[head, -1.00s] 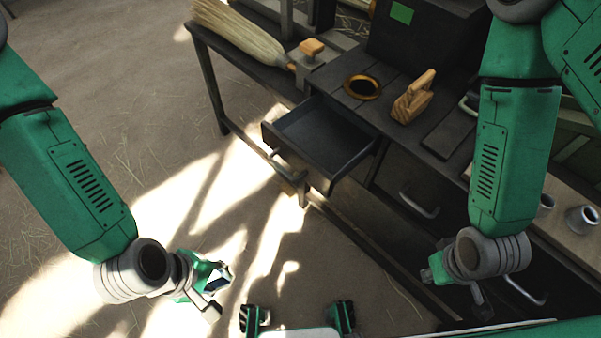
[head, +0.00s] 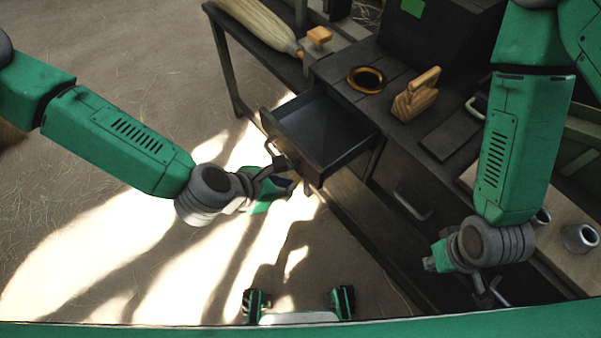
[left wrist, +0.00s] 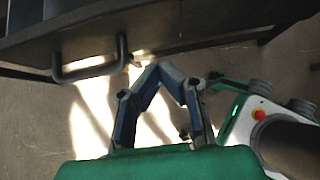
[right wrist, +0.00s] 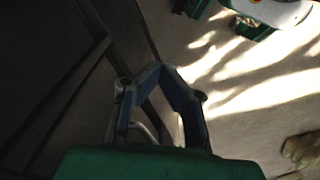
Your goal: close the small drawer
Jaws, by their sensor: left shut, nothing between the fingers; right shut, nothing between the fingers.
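The small drawer (head: 318,134) is dark and empty. It stands pulled out from the workbench, its front facing down-left in the head view. Its bar handle (left wrist: 88,66) shows at the upper left of the left wrist view. My left gripper (head: 284,186) is just outside the drawer front, below the handle in the head view. Its fingertips (left wrist: 172,72) are together and empty, beside the handle and apart from it. My right gripper (right wrist: 160,72) is shut and empty, hanging in front of the lower part of the bench at the right.
A brass ring (head: 366,79) and a wooden plane (head: 416,94) lie on the bench top. A broom (head: 258,26) lies at the back left. A closed lower drawer handle (head: 411,207) sticks out. Metal cups (head: 580,238) stand at right. The floor at left is clear.

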